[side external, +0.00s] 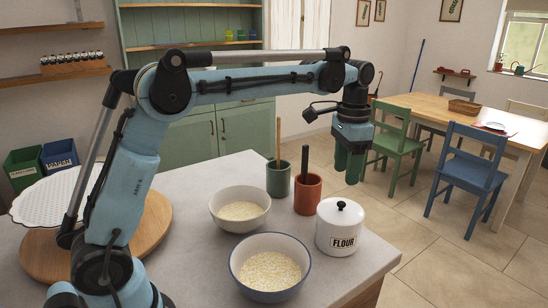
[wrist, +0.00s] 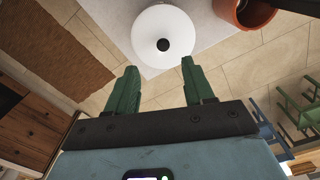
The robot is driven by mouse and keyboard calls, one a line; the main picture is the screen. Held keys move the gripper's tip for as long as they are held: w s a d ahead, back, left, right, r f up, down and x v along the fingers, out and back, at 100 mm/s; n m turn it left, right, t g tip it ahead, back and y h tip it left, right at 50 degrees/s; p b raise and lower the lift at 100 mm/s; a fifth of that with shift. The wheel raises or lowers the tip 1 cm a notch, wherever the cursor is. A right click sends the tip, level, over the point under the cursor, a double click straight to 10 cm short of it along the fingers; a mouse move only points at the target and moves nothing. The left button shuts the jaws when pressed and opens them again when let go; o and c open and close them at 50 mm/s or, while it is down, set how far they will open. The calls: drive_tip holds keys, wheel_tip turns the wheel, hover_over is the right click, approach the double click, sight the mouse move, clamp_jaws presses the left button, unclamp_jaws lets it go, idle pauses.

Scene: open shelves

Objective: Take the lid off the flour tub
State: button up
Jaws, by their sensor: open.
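The white flour tub (side external: 340,236) stands upright at the right end of the counter, with FLOUR written on its front. Its white lid (side external: 339,215) is on, with a round black knob (side external: 341,205) on top. In the wrist view the lid (wrist: 177,28) shows from above, with the knob (wrist: 162,45) near its middle. My gripper (side external: 352,178) is above the tub in the side view, pointing down and apart from it. In the wrist view my gripper (wrist: 157,68) is open and empty, its two green fingers spread below the lid in the picture.
An orange pot (side external: 307,194) holding a dark handle stands close behind the tub. A green pot (side external: 278,180) with a wooden handle is beyond it. Two bowls of grain, one blue-rimmed (side external: 301,285) and one plain (side external: 266,215), stand left of the tub. The counter's edge is just right of the tub.

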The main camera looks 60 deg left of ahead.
sight(342, 203)
drive_tip(key=f, duration=0.9)
drive_tip(key=shift+w+a, duration=0.15)
drive_tip(key=shift+a, duration=0.05)
clamp_jaws()
